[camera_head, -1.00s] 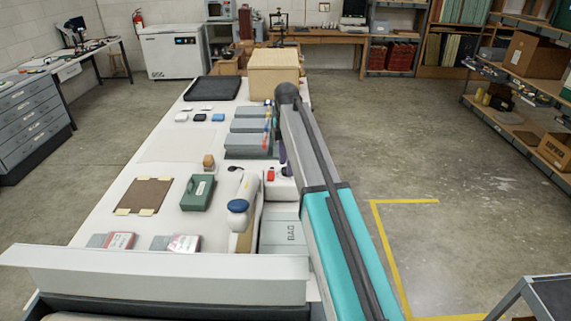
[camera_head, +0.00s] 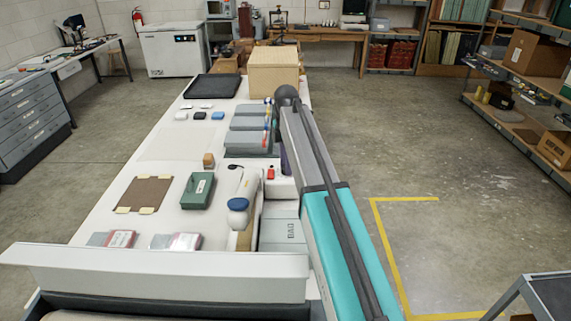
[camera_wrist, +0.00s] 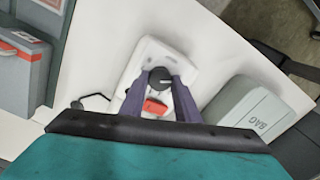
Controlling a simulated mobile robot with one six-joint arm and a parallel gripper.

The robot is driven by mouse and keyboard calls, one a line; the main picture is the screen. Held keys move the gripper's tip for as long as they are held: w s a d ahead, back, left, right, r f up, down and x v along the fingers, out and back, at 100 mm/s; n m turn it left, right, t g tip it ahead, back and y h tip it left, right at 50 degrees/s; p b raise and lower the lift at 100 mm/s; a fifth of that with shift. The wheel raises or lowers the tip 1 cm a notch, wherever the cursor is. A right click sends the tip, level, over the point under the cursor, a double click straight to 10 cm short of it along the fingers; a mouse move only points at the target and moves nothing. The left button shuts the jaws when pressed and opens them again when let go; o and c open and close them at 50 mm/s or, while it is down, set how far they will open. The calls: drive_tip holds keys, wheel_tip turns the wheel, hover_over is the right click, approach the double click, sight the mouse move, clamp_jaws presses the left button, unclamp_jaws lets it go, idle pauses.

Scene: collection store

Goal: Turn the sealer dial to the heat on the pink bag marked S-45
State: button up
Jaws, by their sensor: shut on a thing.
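The white sealer (camera_wrist: 150,62) sits on the white table; in the head view a part of it (camera_head: 281,186) shows beside my arm. Its round black dial (camera_wrist: 160,76) is between the purple fingers of my gripper (camera_wrist: 161,82), which are shut on it. A red part (camera_wrist: 155,106) of the sealer shows between the fingers. The dial's scale is not readable.
A grey box marked BAG (camera_wrist: 255,108) stands right of the sealer. Grey boxes (camera_head: 250,124), a green box (camera_head: 197,190) and a brown board (camera_head: 144,194) are on the table. A tan carton (camera_head: 273,70) stands at the far end.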

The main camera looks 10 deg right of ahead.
drive_tip(key=shift+m, duration=0.4)
drive_tip(key=m, duration=0.5)
drive_tip(key=shift+w+r+p, duration=0.1)
drive_tip(key=shift+p, duration=0.25)
drive_tip(key=m, duration=1.2)
drive_tip(key=shift+p, duration=0.4)
drive_tip(key=m, duration=0.6)
